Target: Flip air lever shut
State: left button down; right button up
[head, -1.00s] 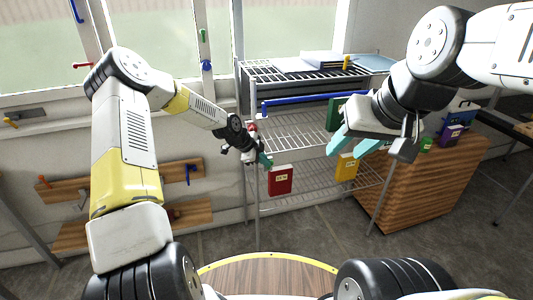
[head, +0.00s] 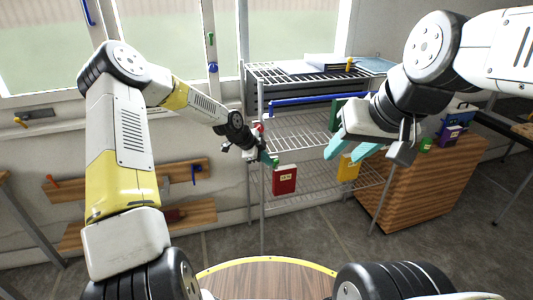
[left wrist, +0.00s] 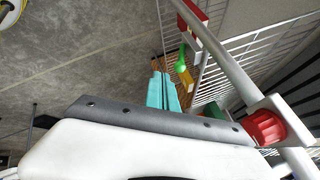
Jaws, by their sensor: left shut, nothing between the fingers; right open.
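My left gripper (head: 268,159) is shut and empty beside the front post of the wire rack. Its teal fingers (left wrist: 163,90) are together in the left wrist view. A small green handle (left wrist: 182,56), possibly the air lever, shows just beyond the fingertips; contact cannot be told. A green bit (head: 275,161) shows at the fingertips in the head view. A pipe-like post carries a red knob (left wrist: 265,127) on a white fitting, close beside the gripper. Which of these is the air lever is unclear. My right gripper (head: 350,153) is open and empty in front of the rack.
The wire rack (head: 310,128) has a blue bar (head: 315,98) along its front. A red box (head: 284,180) and a yellow box (head: 347,168) are at its lower part. A wooden cabinet (head: 425,190) stands right. Wall boards with hooks (head: 185,212) are left.

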pick_arm(q)
jog(key=w+v, duration=0.1)
jog(key=v, duration=0.8)
jog(key=s+a+r+n+y, duration=0.3)
jog(key=s+r+n, duration=0.2)
jog(key=s+r, duration=0.4)
jog(key=s+a+r+n+y, duration=0.25)
jog(key=s+r+n, duration=0.45)
jog(key=s, duration=0.4)
jog(key=s+a+r+n+t+h, duration=0.1)
jog(key=s+r+n, duration=0.1)
jog(key=s, duration=0.5)
jog(key=s+a+r+n, duration=0.1)
jog(key=s+r+n, duration=0.2)
jog(key=s+n, duration=0.2)
jog(key=shift+s+a+t+h, duration=0.35)
jog(key=shift+s+t, duration=0.05)
jog(key=shift+s, duration=0.85)
